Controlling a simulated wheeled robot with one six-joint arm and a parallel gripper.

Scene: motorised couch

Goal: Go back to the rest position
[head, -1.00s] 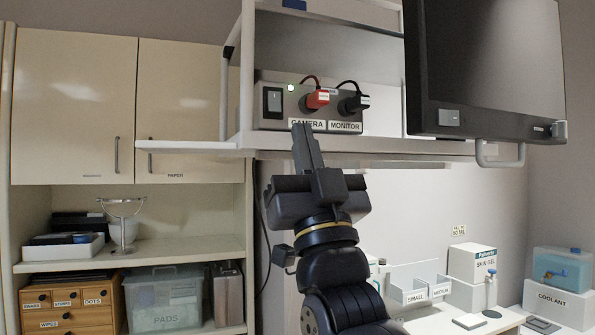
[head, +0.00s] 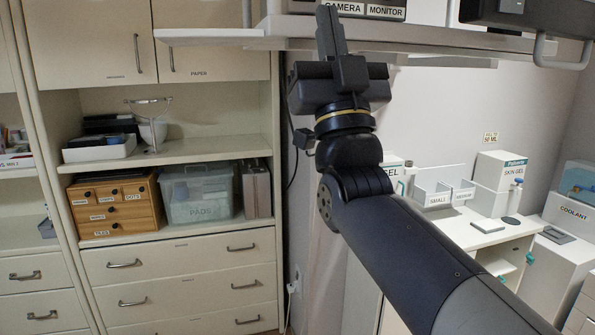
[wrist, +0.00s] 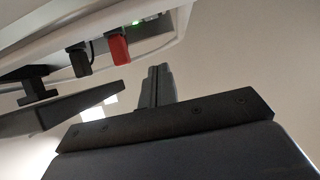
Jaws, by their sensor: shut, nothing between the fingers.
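My gripper (head: 330,32) points upward in the head view, its fingers together and empty, just in front of the left part of the shelf edge with the CAMERA and MONITOR labels (head: 364,9). In the wrist view my gripper (wrist: 158,84) also shows shut with nothing in it. A red plug (wrist: 117,48) and a black plug (wrist: 79,60) sit in the box above, apart from the fingers. A green light (wrist: 137,22) is lit beside them.
The monitor (head: 530,18) hangs at the upper right with a handle (head: 559,50) below. A cabinet with drawers (head: 185,275) stands left. A wooden drawer box (head: 115,205) and PADS bin (head: 197,195) sit on its shelf. A counter (head: 465,235) with boxes stands right.

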